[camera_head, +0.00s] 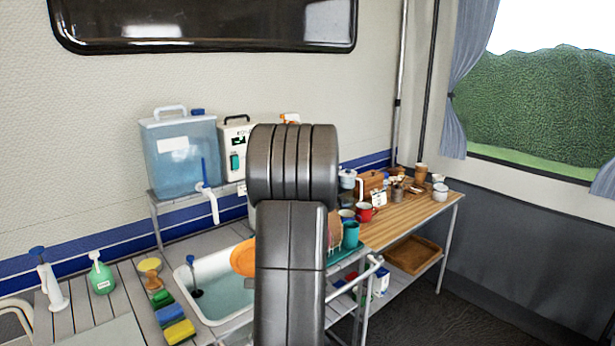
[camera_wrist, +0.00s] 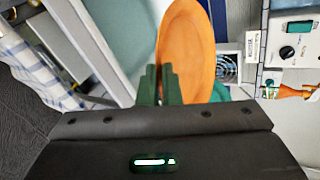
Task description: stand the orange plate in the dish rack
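The orange plate (camera_head: 243,257) shows in the head view as a rounded piece at the left edge of my arm, over the sink; my arm hides the rest. In the wrist view the plate (camera_wrist: 187,45) stands tall and steeply tilted. The dark green fingers of my gripper (camera_wrist: 160,86) are close together at its lower left edge, one on each side, shut on it. My gripper is hidden in the head view. The dish rack is mostly hidden behind my arm; a wooden slatted part (camera_head: 334,230) shows right of the arm, beside a teal cup (camera_head: 351,236).
The white sink (camera_head: 212,318) holds water. Sponges (camera_head: 179,331) and bottles stand to its left. A water tank (camera_head: 181,155) stands behind it. A red mug (camera_head: 364,212) and several jars crowd the wooden counter (camera_head: 425,216) at right. A checked cloth (camera_wrist: 35,65) hangs at left in the wrist view.

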